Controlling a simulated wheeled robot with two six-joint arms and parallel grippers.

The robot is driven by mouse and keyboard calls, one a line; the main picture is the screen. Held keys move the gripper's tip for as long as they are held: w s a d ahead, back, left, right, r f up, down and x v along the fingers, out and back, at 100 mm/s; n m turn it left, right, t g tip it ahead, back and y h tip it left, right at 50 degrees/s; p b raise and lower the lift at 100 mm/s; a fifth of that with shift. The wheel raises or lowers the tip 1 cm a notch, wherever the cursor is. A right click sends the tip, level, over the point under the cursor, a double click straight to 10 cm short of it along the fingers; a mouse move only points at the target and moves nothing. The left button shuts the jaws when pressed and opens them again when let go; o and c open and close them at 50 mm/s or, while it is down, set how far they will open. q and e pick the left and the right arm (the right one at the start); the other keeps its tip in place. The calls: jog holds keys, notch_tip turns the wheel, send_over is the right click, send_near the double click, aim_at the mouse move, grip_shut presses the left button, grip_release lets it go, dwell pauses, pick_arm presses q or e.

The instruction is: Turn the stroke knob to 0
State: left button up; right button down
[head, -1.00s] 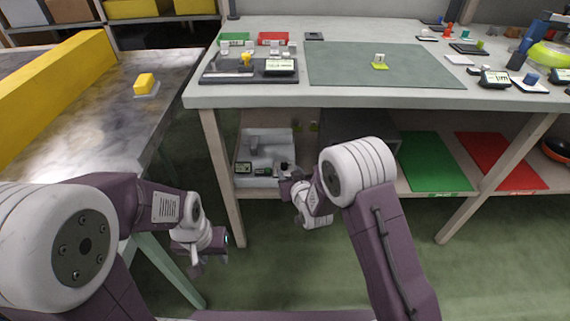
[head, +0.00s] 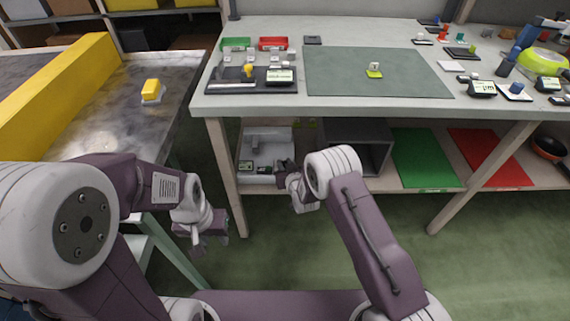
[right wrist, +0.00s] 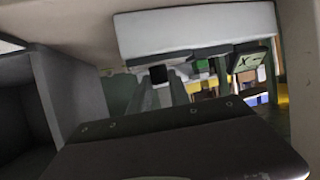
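A pale grey machine (head: 268,138) stands on the lower shelf under the workbench, with small dark displays (head: 245,166) along its front. My right gripper (head: 283,167) is at its right front corner; its tips are small and partly hidden there. In the right wrist view the machine's white body (right wrist: 195,28) fills the top, with a lit display (right wrist: 248,64) and a black square knob (right wrist: 158,75). Two grey fingers stand apart just below the knob; contact cannot be told. Knob markings are not readable. My left gripper (head: 207,243) hangs empty beside the left table; its opening is unclear.
A grey open box (head: 362,133) stands right of the machine, close to my right arm. Green (head: 428,158) and red (head: 484,157) mats lie further right on the shelf. A bench leg (head: 225,165) stands left of the machine. The bench top (head: 330,107) is above.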

dwell(0.3)
jog(key=n+g+y, duration=0.1)
jog(key=n+y, duration=0.1)
jog(key=n+g+y, duration=0.1)
jog(key=n+y, duration=0.1)
jog(key=shift+w+d, duration=0.2)
jog(key=shift+d, duration=0.15)
jog(key=shift+f+n+g+y+b, duration=0.1)
jog(key=shift+n+g+y+b, duration=0.3)
jog(key=shift+n+g+y, duration=0.3)
jog(key=n+g+y+b, duration=0.1)
jog(key=b, duration=0.6)
jog(key=n+g+y+b, duration=0.1)
jog(key=n+b, duration=0.1)
jog(key=b, duration=0.5)
jog(key=shift+w+d+f+g+y+b, duration=0.1)
jog(key=shift+w+g+y+b, duration=0.05)
jog(key=shift+g+y+b, duration=0.2)
jog(key=shift+r+n+b, duration=0.25)
jog(key=shift+n+b, duration=0.05)
jog(key=shift+b, duration=0.1)
jog(key=c, duration=1.2)
grip_release()
